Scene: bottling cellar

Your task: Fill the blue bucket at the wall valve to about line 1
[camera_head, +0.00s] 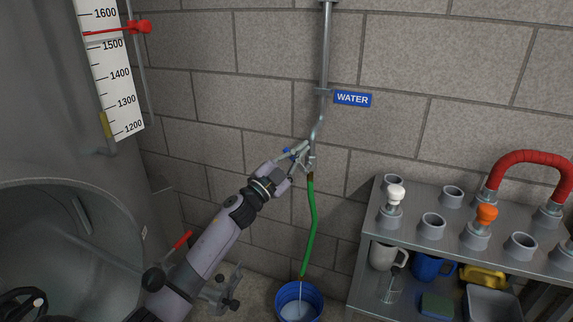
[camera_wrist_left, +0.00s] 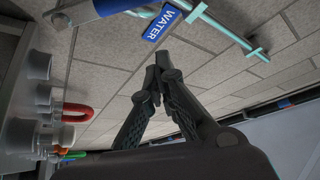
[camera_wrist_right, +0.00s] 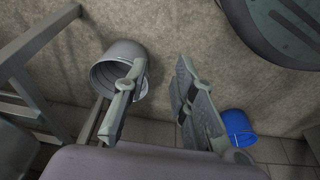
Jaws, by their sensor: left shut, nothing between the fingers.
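The blue bucket (camera_head: 281,312) stands on the floor by the wall, below the green hose (camera_head: 312,225). A thin pale stream runs from the hose's lower end into it, and pale liquid shows inside. No line marks are readable. The wall valve (camera_head: 311,161) sits at the foot of the pipe, with a blue part (camera_head: 287,151) beside it. My left gripper (camera_head: 299,152) is at the valve; contact is unclear. In the left wrist view it (camera_wrist_left: 155,72) is shut and empty. My right gripper (camera_wrist_right: 160,75) is open and empty.
A WATER sign (camera_head: 352,99) is beside the pipe (camera_head: 327,50). A steel rack (camera_head: 400,235) with fittings and containers stands right; a large tank (camera_head: 55,145) stands left. In the right wrist view, a grey bucket (camera_wrist_right: 108,78) and a blue object (camera_wrist_right: 238,126) lie near the wall.

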